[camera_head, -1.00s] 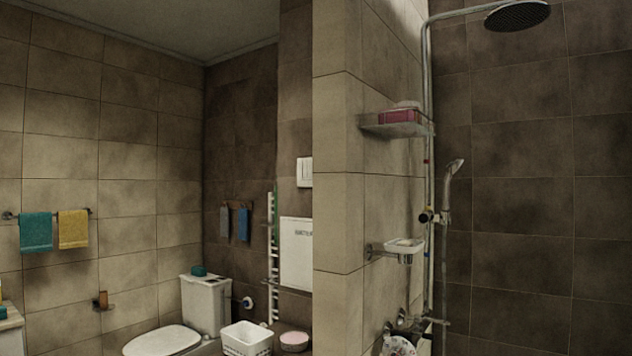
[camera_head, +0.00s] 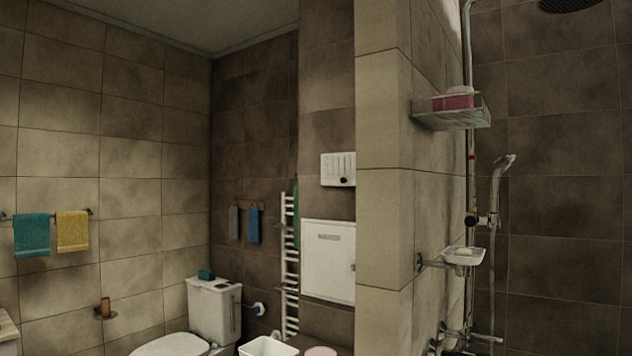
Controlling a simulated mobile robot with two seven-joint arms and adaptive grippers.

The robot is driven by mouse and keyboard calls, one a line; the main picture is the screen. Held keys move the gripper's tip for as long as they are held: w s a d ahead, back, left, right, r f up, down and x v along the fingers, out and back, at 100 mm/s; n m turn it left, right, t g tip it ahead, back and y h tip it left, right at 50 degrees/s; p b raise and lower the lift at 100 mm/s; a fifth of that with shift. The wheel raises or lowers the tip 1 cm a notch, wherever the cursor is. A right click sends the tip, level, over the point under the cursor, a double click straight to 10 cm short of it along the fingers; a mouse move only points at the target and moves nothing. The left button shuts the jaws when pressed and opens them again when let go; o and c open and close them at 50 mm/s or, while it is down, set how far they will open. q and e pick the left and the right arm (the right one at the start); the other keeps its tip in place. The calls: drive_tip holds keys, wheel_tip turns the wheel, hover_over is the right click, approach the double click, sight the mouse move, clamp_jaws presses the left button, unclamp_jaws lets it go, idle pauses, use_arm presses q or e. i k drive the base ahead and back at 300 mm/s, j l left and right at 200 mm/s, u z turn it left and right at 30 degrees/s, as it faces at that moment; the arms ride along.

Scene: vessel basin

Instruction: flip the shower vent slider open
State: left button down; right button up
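A white vent panel (camera_head: 338,169) with vertical slots and a small dark knob near its lower right is set in the dark tiled wall, left of the light tiled partition. It is the only vent-like thing in view, and it is too small to tell how far its slots are open. Neither of my grippers shows in the head view.
A light partition wall (camera_head: 384,200) stands close to the vent's right. Below the vent is a white cabinet door (camera_head: 328,260), with a towel radiator (camera_head: 290,265) to its left. A toilet (camera_head: 214,310), a white basket (camera_head: 268,347) and a pink round container (camera_head: 320,351) are lower down.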

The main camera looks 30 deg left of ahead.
sight(342, 180)
drive_tip(key=i+j, duration=0.1)
drive_tip(key=j, duration=0.35)
drive_tip(key=i+j, duration=0.1)
drive_tip(key=j, duration=0.35)
drive_tip(key=i+j, duration=0.15)
drive_tip(key=j, duration=0.25)
drive_tip(key=i+j, duration=0.1)
drive_tip(key=j, duration=0.35)
drive_tip(key=i+j, duration=0.1)
drive_tip(key=j, duration=0.35)
drive_tip(key=i+j, duration=0.1)
drive_tip(key=j, duration=0.35)
drive_tip(key=i+j, duration=0.15)
drive_tip(key=j, duration=0.3)
drive_tip(key=i+j, duration=0.1)
drive_tip(key=j, duration=0.35)
